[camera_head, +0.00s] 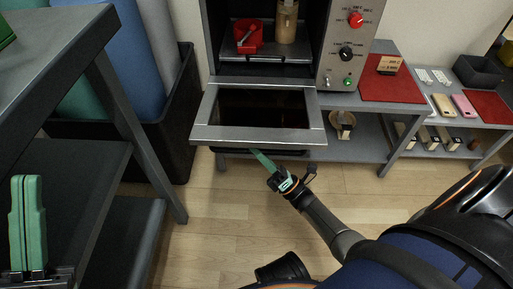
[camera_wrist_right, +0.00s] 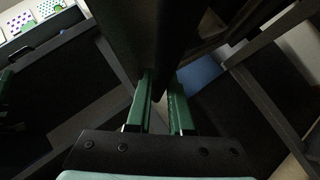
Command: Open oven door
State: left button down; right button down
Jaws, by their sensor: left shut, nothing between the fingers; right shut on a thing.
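The oven (camera_head: 335,50) stands on a bench at the top middle. Its door (camera_head: 205,133) is swung down and lies roughly level, with its dark window facing up. My right gripper (camera_head: 257,154) reaches up from below to the door's front edge. Its green fingers are shut on the door handle, which is mostly hidden under the edge. In the right wrist view the green fingers (camera_wrist_right: 164,98) meet a dark part, and the exact contact is unclear. My left gripper (camera_head: 28,205) is at the lower left, shut and empty, its green fingers pointing up.
Inside the oven are a red container (camera_head: 248,36) and a beige cup-like object (camera_head: 287,22). A grey shelf unit (camera_head: 95,75) stands at left, near a black bin (camera_head: 180,125). A red mat (camera_head: 392,88) lies right of the oven. The floor (camera_head: 205,225) in front is largely clear.

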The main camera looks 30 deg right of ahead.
jog(key=shift+d, duration=0.1)
dwell(0.3)
jog(key=c, duration=0.8)
grip_release()
jog(key=shift+f, duration=0.1)
jog(key=shift+v, duration=6.15)
